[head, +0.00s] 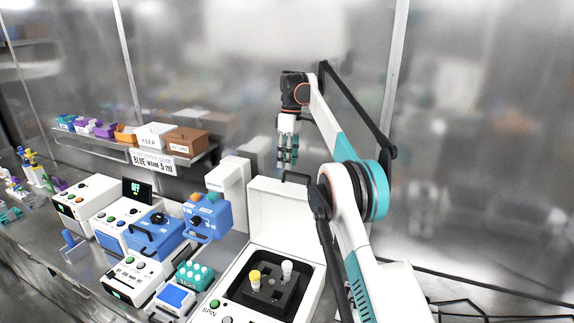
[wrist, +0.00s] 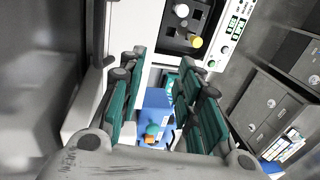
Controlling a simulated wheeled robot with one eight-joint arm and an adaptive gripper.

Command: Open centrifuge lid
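The centrifuge (head: 230,290) is a white box marked SPIN at the front centre of the head view. Its white lid (head: 276,212) stands raised at the back, with a dark handle (head: 296,177) at its top edge. The dark rotor well (head: 270,295) is uncovered and holds a yellow-capped tube (head: 255,279) and a white-capped tube (head: 287,268). My gripper (head: 287,160) hangs above and behind the raised lid, apart from the handle. In the wrist view, its teal fingers (wrist: 158,90) are spread with nothing between them. My arm hides the centrifuge's right side.
Left of the centrifuge are a teal tube rack (head: 194,275), a blue device (head: 206,216) and a blue-lidded machine (head: 152,232). A shelf (head: 187,157) with small bins is at the back left. A glossy wall stands behind; the space around my gripper looks clear.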

